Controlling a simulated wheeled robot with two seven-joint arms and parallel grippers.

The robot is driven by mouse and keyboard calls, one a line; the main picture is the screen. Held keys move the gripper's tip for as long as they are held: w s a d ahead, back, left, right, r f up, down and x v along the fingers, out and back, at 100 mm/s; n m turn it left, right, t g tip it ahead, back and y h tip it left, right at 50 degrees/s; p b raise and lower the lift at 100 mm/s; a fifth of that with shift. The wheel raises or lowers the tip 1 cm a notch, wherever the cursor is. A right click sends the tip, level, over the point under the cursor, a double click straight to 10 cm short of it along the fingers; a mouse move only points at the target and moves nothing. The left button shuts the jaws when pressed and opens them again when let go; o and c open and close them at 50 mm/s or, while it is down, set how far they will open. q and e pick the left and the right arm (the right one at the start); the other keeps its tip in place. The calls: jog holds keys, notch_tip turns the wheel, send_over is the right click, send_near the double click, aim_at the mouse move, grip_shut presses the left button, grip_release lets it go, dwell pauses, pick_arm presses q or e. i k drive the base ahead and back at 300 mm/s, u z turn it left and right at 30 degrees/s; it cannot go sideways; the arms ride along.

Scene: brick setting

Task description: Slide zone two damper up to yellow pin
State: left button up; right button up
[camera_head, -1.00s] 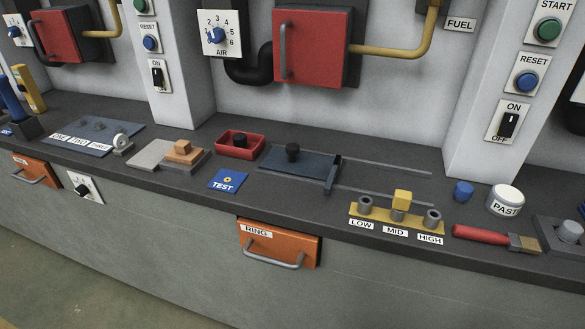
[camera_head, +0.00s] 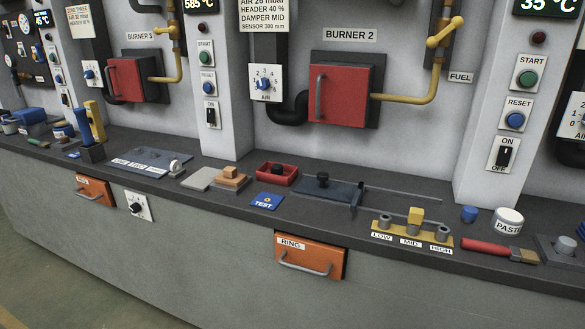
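The damper is a dark blue-grey flat plate (camera_head: 331,189) with a black knob (camera_head: 323,179), lying on the counter below the Burner 2 box. An upright dark bar (camera_head: 356,198) stands at its right end. Thin rails (camera_head: 405,193) run on to the right of the plate. A yellow rack (camera_head: 412,234) labelled LOW, MID and HIGH stands to the right, in front of the rails. The yellow pin (camera_head: 416,215) stands at MID, between two grey sockets. There is a clear gap between plate and pin. Neither gripper is in view.
A red tray (camera_head: 277,174) and a blue TEST card (camera_head: 267,201) lie left of the damper. A blue cap (camera_head: 469,214), a PASTE jar (camera_head: 508,221) and a red-handled brush (camera_head: 490,249) lie right of the rack. An orange RING drawer (camera_head: 309,257) is in the counter front below.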

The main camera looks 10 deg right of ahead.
aim_at(320, 186)
jog(key=i, duration=0.65)
jog(key=z, duration=1)
